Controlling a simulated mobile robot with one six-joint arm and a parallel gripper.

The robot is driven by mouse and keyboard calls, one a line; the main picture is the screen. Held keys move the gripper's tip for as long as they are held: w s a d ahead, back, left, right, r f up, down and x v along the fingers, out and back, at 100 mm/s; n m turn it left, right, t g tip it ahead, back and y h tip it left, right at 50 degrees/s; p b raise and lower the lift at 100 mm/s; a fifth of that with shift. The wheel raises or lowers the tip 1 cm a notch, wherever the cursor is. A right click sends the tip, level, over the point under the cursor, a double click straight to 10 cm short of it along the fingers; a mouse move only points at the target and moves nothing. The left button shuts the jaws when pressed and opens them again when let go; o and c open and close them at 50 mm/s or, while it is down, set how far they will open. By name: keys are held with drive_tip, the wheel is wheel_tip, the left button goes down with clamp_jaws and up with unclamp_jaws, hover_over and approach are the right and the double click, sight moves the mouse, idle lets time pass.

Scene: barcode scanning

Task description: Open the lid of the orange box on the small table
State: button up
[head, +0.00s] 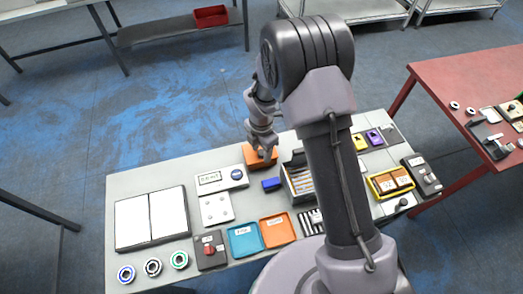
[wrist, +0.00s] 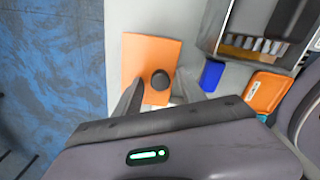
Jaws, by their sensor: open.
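The orange box (head: 254,158) sits near the far edge of the small table (head: 150,176), partly behind my gripper in the head view. In the wrist view the orange box (wrist: 150,58) shows from above, with a round dark knob (wrist: 160,80) on its top. The lid looks closed. My gripper (head: 264,156) is right at the box. In the wrist view its two dark fingers (wrist: 155,92) are apart, one on each side of the knob. I cannot tell whether they touch the lid.
A blue block (head: 271,184) lies just right of the box, beside a grey bin (head: 298,178) holding several items. A white device (head: 221,180) stands to the left. Blue (head: 244,240) and orange (head: 277,230) trays lie nearer. A red table (head: 450,85) stands at right.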

clamp_jaws()
idle(1.4)
